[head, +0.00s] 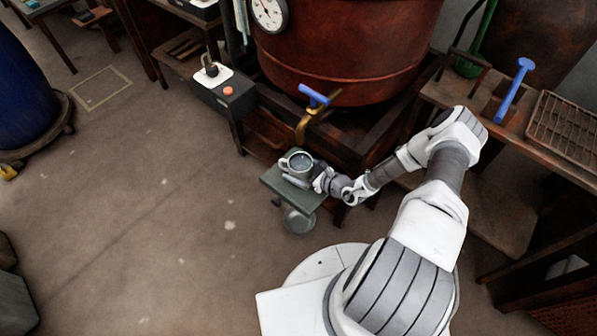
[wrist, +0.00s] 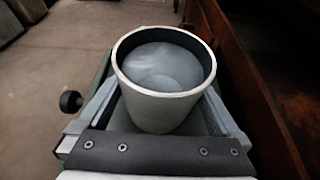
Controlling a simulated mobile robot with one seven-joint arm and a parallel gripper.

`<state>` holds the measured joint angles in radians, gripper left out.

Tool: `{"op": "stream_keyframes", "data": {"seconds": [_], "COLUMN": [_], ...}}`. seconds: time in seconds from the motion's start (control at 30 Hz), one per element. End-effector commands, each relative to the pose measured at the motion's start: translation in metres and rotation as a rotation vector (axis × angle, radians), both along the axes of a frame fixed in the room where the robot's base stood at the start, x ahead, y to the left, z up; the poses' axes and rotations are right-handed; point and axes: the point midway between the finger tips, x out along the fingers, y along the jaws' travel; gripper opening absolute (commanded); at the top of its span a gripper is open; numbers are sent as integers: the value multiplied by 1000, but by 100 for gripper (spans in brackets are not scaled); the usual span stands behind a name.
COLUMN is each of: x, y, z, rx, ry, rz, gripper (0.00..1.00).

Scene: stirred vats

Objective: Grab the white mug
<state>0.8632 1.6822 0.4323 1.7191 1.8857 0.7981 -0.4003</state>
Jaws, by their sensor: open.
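The white mug (head: 296,170) stands upright on a small green platform (head: 276,183) below the brass tap (head: 303,127) of the rusty vat. Its handle seems to be on the left in the head view. In the wrist view the mug (wrist: 155,108) shows a dark inner wall and a pale grey surface inside; I cannot tell whether that is liquid. My gripper (wrist: 160,92) is open, with one finger on each side of the mug. Whether the fingers touch it is unclear. In the head view my gripper (head: 320,179) reaches the mug from the right.
The rusty vat (head: 345,50) and its dark wooden frame stand behind and right of the mug. The tap has a blue handle (head: 314,95). A control box (head: 226,92) is on a bench at left. A bench with a wire rack (head: 565,130) is at right.

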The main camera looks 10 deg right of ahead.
Motion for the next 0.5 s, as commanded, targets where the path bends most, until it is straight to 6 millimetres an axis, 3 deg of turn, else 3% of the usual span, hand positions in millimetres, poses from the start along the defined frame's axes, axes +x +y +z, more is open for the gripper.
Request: {"op": "stream_keyframes", "data": {"seconds": [0.1, 0.5], "x": [0, -1], "y": [0, -1], "z": [1, 0], "rx": [0, -1], "ry": [0, 1], "rz": [0, 0], "gripper": [100, 28]}}
